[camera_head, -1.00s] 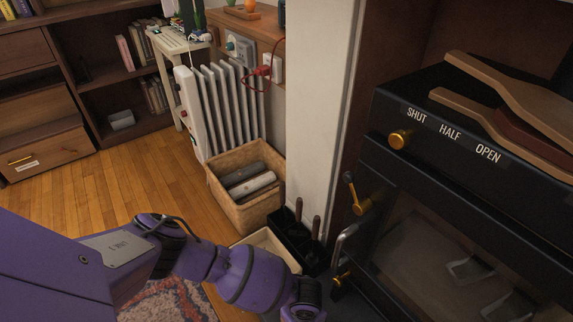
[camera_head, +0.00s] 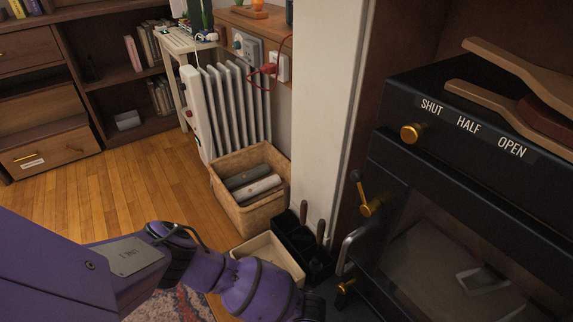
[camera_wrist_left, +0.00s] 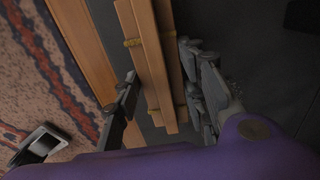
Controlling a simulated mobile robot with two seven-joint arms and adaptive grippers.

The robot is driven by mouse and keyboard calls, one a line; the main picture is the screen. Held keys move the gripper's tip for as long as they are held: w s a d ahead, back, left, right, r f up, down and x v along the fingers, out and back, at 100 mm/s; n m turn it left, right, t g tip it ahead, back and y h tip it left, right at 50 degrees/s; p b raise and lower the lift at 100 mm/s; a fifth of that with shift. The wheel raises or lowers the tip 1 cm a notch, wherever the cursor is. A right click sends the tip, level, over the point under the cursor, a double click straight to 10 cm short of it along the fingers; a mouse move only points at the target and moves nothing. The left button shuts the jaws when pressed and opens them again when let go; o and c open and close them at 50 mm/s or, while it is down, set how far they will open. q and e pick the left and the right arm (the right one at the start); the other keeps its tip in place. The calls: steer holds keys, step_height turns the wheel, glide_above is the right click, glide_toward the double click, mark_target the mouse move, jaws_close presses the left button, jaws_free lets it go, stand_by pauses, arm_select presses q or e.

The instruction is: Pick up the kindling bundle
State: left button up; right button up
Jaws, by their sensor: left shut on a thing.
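The kindling bundle (camera_wrist_left: 148,58) shows in the left wrist view as pale wooden sticks tied with yellowish bands near both ends. My left gripper (camera_wrist_left: 160,66) has one dark finger on each side of the bundle and is shut on it. The sticks run lengthwise between the fingers, over a dark floor surface. In the head view my left arm reaches in from the lower left, and its gripper and the bundle are out of frame. My right gripper is in neither view.
A black stove (camera_head: 452,175) with brass knobs stands at the right. A wicker basket (camera_head: 262,213) of logs, a shallow pale box (camera_head: 245,247) and a black tool holder (camera_head: 290,232) stand beyond my arm. A patterned rug (camera_wrist_left: 45,75) lies beside the dark floor.

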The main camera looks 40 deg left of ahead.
arm_select(q)
steer(key=shift+w+r, duration=0.15)
steer(key=shift+r, duration=0.05)
